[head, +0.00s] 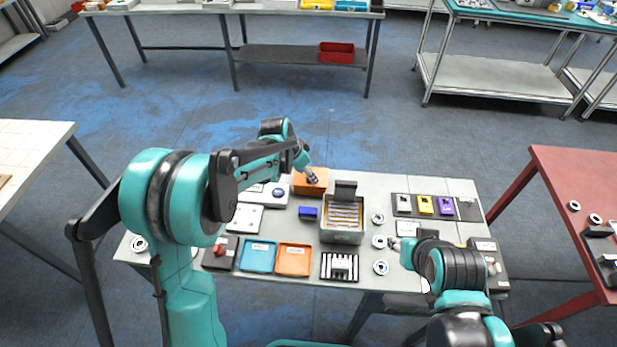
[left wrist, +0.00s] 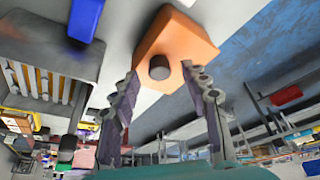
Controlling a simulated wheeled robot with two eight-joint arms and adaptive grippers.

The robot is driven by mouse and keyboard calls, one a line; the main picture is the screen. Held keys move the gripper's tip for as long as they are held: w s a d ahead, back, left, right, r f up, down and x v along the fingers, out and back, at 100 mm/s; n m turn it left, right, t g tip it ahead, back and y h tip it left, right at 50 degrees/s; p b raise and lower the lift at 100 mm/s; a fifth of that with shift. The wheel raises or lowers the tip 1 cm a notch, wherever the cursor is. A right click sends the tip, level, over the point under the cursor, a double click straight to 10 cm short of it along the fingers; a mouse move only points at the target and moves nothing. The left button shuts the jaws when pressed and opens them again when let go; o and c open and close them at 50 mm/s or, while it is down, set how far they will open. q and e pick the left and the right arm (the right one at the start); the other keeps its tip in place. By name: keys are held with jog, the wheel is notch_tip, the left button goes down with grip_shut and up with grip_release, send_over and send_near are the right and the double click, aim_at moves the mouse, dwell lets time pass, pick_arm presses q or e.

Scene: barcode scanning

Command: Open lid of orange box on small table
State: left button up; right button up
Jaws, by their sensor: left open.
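The orange box (head: 309,187) stands closed at the back of the small table (head: 405,182), left of the open grey box. In the left wrist view, the orange box (left wrist: 187,32) has a dark round knob (left wrist: 160,67) on it. My left gripper (head: 312,179) is at the orange box. Its fingers (left wrist: 160,77) are spread open, one on either side of the knob, and I see no clear contact. My right gripper (head: 397,244) is low over the table's right part, and its jaws are too small to read.
A grey box with an open lid (head: 342,236) holds upright cards beside the orange box. A small blue box (head: 308,213) lies just in front. Blue (head: 259,257) and orange (head: 294,260) trays lie at the front edge. Rings and a dark panel (head: 403,205) are to the right.

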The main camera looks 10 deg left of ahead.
pick_arm(q)
jog(key=shift+w+d+f, duration=0.15)
jog(key=shift+d+f, duration=0.05)
jog(key=shift+f, duration=0.5)
grip_shut()
jog(key=shift+r, duration=0.1)
jog(key=shift+w+r+g+p, duration=0.7)
jog(key=shift+r+g, duration=0.1)
jog(key=shift+g, duration=0.6)
jog(key=shift+w+r+n+g+p, duration=0.15)
jog(key=shift+w+r+g+p, duration=0.15)
jog(key=shift+g, duration=0.35)
jog(key=shift+w+r+n+g+p, duration=0.15)
jog(key=shift+w+g, duration=0.25)
jog(key=shift+g, duration=0.3)
jog(key=shift+w+r+n+g+p, duration=0.1)
jog(key=shift+w+r+g+p, duration=0.2)
jog(key=shift+g, duration=0.35)
jog(key=shift+w, duration=0.1)
